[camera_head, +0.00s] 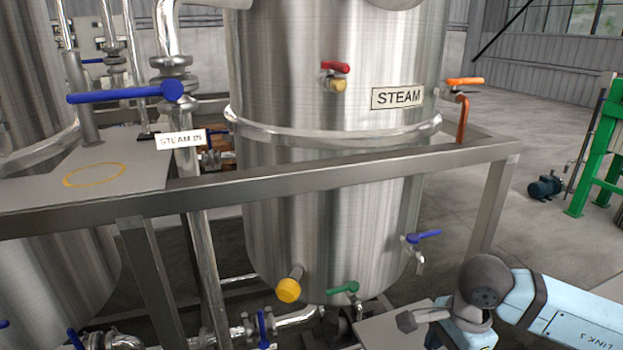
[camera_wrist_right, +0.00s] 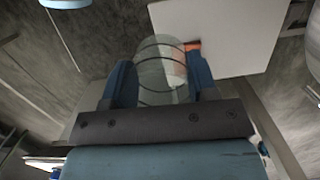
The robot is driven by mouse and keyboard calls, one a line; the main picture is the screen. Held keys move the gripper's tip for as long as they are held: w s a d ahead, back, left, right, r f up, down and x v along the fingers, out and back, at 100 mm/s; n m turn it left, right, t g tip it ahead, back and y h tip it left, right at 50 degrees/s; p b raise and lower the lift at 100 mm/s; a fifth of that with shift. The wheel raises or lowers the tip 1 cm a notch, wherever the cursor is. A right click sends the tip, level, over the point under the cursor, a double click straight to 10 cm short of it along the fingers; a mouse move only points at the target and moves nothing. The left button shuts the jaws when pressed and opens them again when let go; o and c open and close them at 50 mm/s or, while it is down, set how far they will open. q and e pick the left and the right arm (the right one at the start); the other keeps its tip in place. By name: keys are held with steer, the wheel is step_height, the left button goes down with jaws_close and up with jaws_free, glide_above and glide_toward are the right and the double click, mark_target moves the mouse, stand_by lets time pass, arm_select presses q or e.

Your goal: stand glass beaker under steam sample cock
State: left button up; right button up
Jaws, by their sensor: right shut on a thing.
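A clear glass beaker (camera_wrist_right: 158,62) with dark rings shows in the right wrist view. My right gripper (camera_wrist_right: 161,78) is shut on it, with one blue finger on each side. In the head view my right arm comes in at the lower right, and the beaker is not visible there. The STEAM label (camera_head: 398,97) is on the big steel tank. An orange-handled cock (camera_head: 464,83) with an orange bent spout is right of the label. A red-handled cock (camera_head: 335,72) is left of it. My left gripper is not in view.
A grey steel frame rail (camera_head: 330,177) crosses in front of the tank (camera_head: 300,225). Blue (camera_head: 423,237) and green (camera_head: 342,288) handled cocks sit low on the tank. A pale plate (camera_wrist_right: 225,32) shows behind the beaker in the wrist view.

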steer(key=shift+w+r+n, duration=0.15)
steer(key=shift+w+n, duration=0.1)
steer(key=shift+n, duration=0.25)
steer(key=w+d+r+n+g+h+p, duration=0.1)
steer(key=w+d+r+n+h+p, duration=0.1)
steer(key=w+n, duration=1.1)
arm_select(q)
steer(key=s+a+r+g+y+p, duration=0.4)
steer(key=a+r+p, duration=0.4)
steer(key=p, duration=2.9)
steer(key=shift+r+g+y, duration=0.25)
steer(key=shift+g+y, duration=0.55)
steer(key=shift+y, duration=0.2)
arm_select(e)
steer(key=s+r, duration=0.3)
steer(key=r, duration=0.8)
steer(key=s+r, duration=0.4)
steer(key=r, duration=0.7)
steer(key=s+r, duration=0.4)
steer(key=r, duration=0.8)
steer(key=shift+s+n, duration=0.25)
steer(key=shift+n, duration=0.15)
steer(key=shift+a, duration=0.1)
